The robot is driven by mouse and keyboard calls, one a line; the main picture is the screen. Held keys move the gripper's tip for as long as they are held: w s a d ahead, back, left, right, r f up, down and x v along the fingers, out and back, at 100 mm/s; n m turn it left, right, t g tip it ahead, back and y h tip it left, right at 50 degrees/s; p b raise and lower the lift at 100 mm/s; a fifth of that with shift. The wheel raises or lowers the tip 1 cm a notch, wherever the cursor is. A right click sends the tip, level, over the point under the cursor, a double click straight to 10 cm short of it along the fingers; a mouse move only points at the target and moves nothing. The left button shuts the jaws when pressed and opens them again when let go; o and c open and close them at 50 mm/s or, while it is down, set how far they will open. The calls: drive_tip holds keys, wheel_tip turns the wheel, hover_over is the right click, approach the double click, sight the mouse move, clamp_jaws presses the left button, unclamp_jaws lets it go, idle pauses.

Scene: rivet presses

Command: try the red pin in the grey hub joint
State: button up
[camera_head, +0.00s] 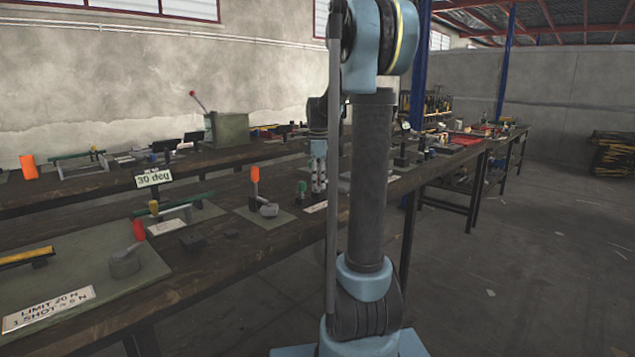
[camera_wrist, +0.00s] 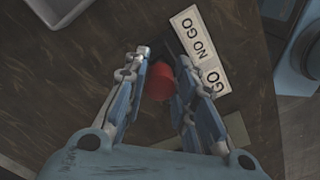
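In the wrist view, a red round-topped piece (camera_wrist: 158,83), which looks like the red pin, stands between the fingers of my gripper (camera_wrist: 163,60). The fingers are apart, with a narrow gap visible beside the pin; any light contact is unclear. In the head view my gripper (camera_head: 318,172) points down at the bench, and the pin cannot be made out there. A grey hub (camera_head: 125,263) with a red-tipped lever sits on the near green plate. Another grey round hub (camera_head: 269,209) sits farther along beside an orange handle. I cannot tell which is the named joint.
A GO / NO GO label (camera_wrist: 200,48) lies beside the pin on the dark bench. A limit sign (camera_head: 48,308) and a 30 deg sign (camera_head: 153,178) stand on the left. A small green-topped piece (camera_head: 302,187) is close to my gripper. Open floor (camera_head: 540,270) lies right.

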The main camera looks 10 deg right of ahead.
drive_tip(key=shift+o, duration=1)
wheel_tip(320, 180, up, 12)
drive_tip(key=s+f+m+t, duration=0.1)
drive_tip(key=s+f+m, duration=0.7)
drive_tip(key=s+f, duration=0.5)
drive_tip(key=s+f+m+t, duration=0.1)
drive_tip(key=s+f+m, duration=0.7)
drive_tip(key=s+f, duration=0.6)
drive_tip(key=s, duration=0.7)
drive_tip(key=shift+s+a+f, duration=0.15)
drive_tip(key=shift+s, duration=0.25)
